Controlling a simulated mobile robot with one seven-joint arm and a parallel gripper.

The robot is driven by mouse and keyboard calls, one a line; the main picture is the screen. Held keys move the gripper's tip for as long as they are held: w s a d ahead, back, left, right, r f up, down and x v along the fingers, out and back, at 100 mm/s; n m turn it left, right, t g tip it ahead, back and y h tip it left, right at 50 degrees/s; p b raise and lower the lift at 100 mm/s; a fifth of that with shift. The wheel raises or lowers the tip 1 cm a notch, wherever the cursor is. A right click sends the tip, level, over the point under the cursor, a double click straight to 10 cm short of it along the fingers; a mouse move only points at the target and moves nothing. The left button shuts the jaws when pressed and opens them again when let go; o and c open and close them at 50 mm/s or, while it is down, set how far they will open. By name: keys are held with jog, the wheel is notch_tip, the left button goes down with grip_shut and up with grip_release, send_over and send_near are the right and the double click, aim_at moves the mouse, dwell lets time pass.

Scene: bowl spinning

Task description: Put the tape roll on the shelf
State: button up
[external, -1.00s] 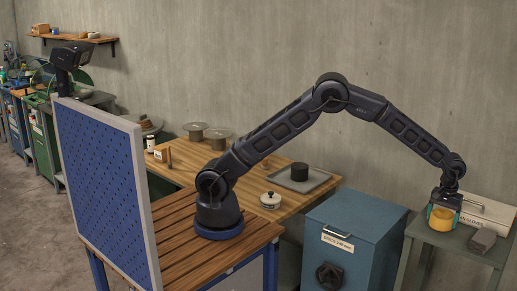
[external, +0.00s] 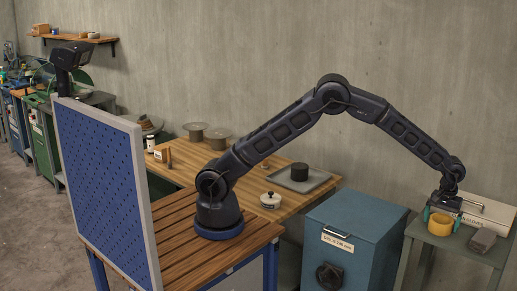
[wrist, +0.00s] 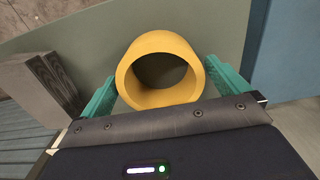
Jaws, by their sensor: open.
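The yellow tape roll (external: 440,226) rests on the small green-grey stand (external: 462,243) at the right. In the wrist view the tape roll (wrist: 128,82) lies between the two teal fingers with its hole facing the camera. My gripper (external: 442,218) is open over it, one finger on each side, and the roll sits lower than the gripper body. Contact between fingers and roll cannot be told. A wooden wall shelf (external: 63,37) with a few small things on it is at the far back left.
A grey block (external: 482,241) and a pale box with a handle (external: 487,212) stand close to the roll. A blue cabinet (external: 355,226) is left of the stand. The wooden workbench (external: 250,178) holds a dark cylinder on a tray (external: 318,184), a white pot (external: 270,200) and several spools.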

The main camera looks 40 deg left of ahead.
aim_at(442, 219)
notch_tip(442, 219, up, 11)
jog(key=w+a+r, duration=0.4)
jog(key=a+r, duration=0.2)
jog(key=a, duration=0.4)
jog(key=w+a+r, duration=0.4)
jog(key=a+r, duration=0.2)
jog(key=a, duration=0.4)
jog(key=a+r+t+h, duration=0.1)
jog(key=a+r, duration=0.3)
jog(key=a, duration=0.7)
jog(key=a+r+t, duration=0.1)
jog(key=a+r, duration=0.3)
jog(key=a, duration=0.8)
jog(key=s+a+r+t, duration=0.1)
jog(key=s+a, duration=0.4)
jog(key=a, duration=0.4)
jog(key=s+a+r, duration=0.1)
jog(key=s+a, duration=0.4)
jog(key=a, duration=0.4)
jog(key=s+a+f, duration=0.3)
jog(key=s+a, duration=0.3)
jog(key=s, duration=0.1)
jog(key=s+a+f+t+y, duration=0.1)
jog(key=s+a+f, duration=0.2)
jog(key=s+a, duration=0.4)
jog(key=shift+s+f+t, duration=0.3)
jog(key=shift+s+f, duration=0.1)
jog(key=shift+s, duration=0.4)
